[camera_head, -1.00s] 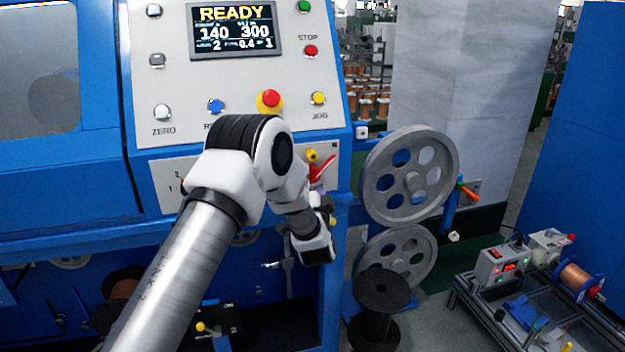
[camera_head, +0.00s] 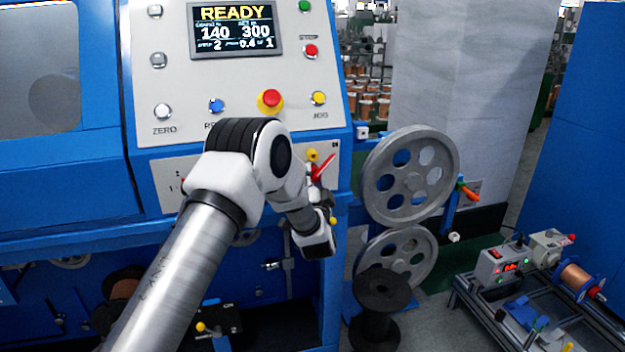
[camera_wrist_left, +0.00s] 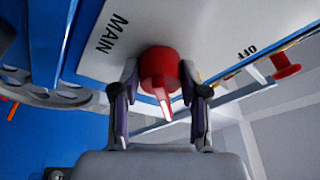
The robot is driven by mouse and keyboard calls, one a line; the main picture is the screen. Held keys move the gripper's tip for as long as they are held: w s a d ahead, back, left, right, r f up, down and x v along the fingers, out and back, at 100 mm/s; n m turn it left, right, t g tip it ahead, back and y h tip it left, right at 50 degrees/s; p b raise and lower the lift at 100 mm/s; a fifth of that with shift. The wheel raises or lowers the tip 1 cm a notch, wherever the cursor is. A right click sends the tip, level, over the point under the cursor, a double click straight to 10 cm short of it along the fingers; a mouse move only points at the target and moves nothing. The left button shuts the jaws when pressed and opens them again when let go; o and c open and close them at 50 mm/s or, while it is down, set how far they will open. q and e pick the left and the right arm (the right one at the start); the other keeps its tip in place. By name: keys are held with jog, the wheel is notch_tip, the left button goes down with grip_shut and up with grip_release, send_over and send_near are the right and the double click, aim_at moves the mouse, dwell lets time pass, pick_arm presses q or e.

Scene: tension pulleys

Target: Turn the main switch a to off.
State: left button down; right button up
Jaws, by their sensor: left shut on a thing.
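The main switch (camera_wrist_left: 158,68) is a round red knob with a bar handle on a pale panel in the left wrist view. The word MAIN is beside it on the left, and OFF is farther right. My left gripper (camera_wrist_left: 161,88) has one finger on each side of the knob and is shut on it. The handle bar points down in that view, between the fingers. In the head view a red handle (camera_head: 323,169) shows just above my left wrist, near an ON label. My left fingers are mostly hidden there behind the wrist. My right gripper is not in view.
Above the switch panel are a READY display (camera_head: 235,28), a red-and-yellow stop button (camera_head: 270,99) and several small buttons. Grey pulleys (camera_head: 410,175) stand close on the right. A black spool (camera_head: 380,300) is on the floor below. A red knob (camera_wrist_left: 286,68) is at the wrist view's right.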

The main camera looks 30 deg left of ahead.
pick_arm(q)
jog(key=n+b, duration=0.1)
jog(key=n, duration=0.1)
jog(key=n+y+b, duration=0.2)
jog(key=n, duration=0.1)
jog(key=shift+w+d+f+n, duration=0.1)
jog(key=shift+f+n, duration=0.2)
jog(key=shift+f, duration=0.05)
jog(key=n+g+y+b, duration=0.1)
jog(key=n, duration=0.2)
jog(key=n+g+y+b, duration=0.1)
jog(key=n+b, duration=0.1)
jog(key=n, duration=0.1)
jog(key=shift+w+d, duration=0.1)
jog(key=n+g+b, duration=0.1)
jog(key=n, duration=0.2)
jog(key=n+g+y+b, duration=0.1)
jog(key=n+b, duration=0.1)
jog(key=n, duration=0.1)
jog(key=shift+r+g+y, duration=0.1)
jog(key=shift+g+y, duration=0.2)
jog(key=shift+g, duration=0.1)
jog(key=shift+w+d+r+n+g+b, duration=0.1)
jog(key=shift+n+g+b, duration=0.35)
jog(key=shift+n, duration=0.9)
jog(key=shift+w+r+n+g+b, duration=0.15)
jog(key=shift+n+g, duration=0.4)
jog(key=shift+n, duration=0.8)
jog(key=shift+s, duration=0.1)
